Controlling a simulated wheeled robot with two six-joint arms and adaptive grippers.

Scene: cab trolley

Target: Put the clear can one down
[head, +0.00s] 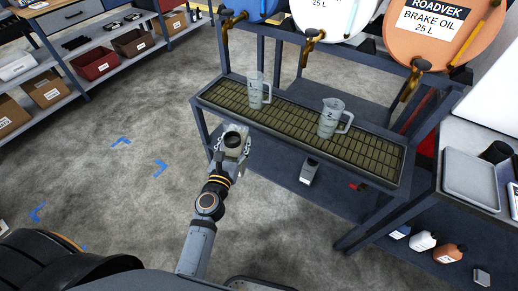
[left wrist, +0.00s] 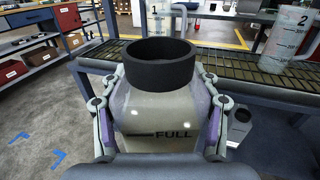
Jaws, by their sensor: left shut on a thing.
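My left gripper (head: 232,150) is shut on a clear, greyish can with a black collar (left wrist: 160,105). The can carries a FULL line and stands upright between the fingers in the left wrist view. In the head view its dark round mouth (head: 233,138) shows at the gripper, in front of the left part of the grated rack (head: 290,124). The can is apart from the rack's front edge. My right gripper is not in view.
Jug 1 (head: 258,90) and jug 2 (head: 331,118) stand on the grate under drum taps. A similar grey can (head: 309,172) is on the lower shelf. A side table with a grey tray (head: 470,178) is at right. Floor at left is clear.

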